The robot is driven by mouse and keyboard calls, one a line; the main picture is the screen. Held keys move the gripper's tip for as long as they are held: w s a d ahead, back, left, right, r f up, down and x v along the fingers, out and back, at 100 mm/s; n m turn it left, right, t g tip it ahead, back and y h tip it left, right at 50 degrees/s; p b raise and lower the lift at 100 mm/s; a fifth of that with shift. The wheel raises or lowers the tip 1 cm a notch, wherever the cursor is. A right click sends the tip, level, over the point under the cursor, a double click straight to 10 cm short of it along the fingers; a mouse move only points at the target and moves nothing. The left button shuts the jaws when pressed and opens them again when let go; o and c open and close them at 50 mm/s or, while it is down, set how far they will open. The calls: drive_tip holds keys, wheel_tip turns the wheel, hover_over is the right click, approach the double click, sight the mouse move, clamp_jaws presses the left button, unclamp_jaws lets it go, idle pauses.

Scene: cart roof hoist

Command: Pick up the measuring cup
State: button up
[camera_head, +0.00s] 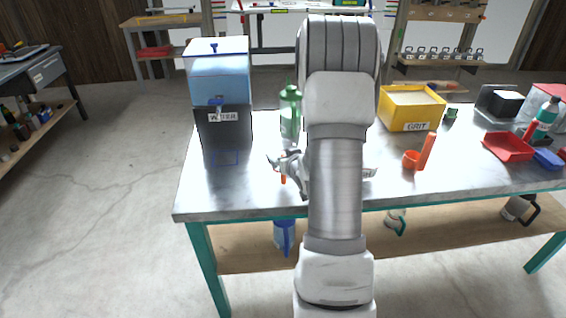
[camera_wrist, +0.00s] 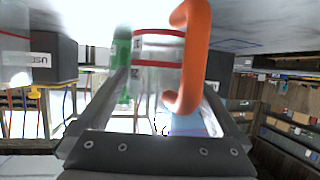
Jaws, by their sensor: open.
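The measuring cup (camera_wrist: 158,78) is clear with red bands and an orange handle (camera_wrist: 190,55). In the wrist view it shows between the two fingers of my gripper (camera_wrist: 165,88), with the handle towards the right finger. My gripper is open; I cannot tell whether a finger touches the cup. In the head view my arm hides most of the gripper and cup, and only a small orange part (camera_head: 283,179) shows beside my gripper's left side on the metal table (camera_head: 262,199).
A green bottle (camera_head: 290,112) stands behind my gripper. A yellow GRIT box (camera_head: 411,108), orange scoop (camera_head: 426,152) and red tray (camera_head: 508,147) are to the right.

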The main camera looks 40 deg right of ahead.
drive_tip(key=shift+w+d+f, duration=0.15)
drive_tip(key=shift+w+f, duration=0.05)
drive_tip(key=shift+w, duration=0.2)
drive_tip(key=c, duration=1.1)
drive_tip(key=shift+r, duration=0.15)
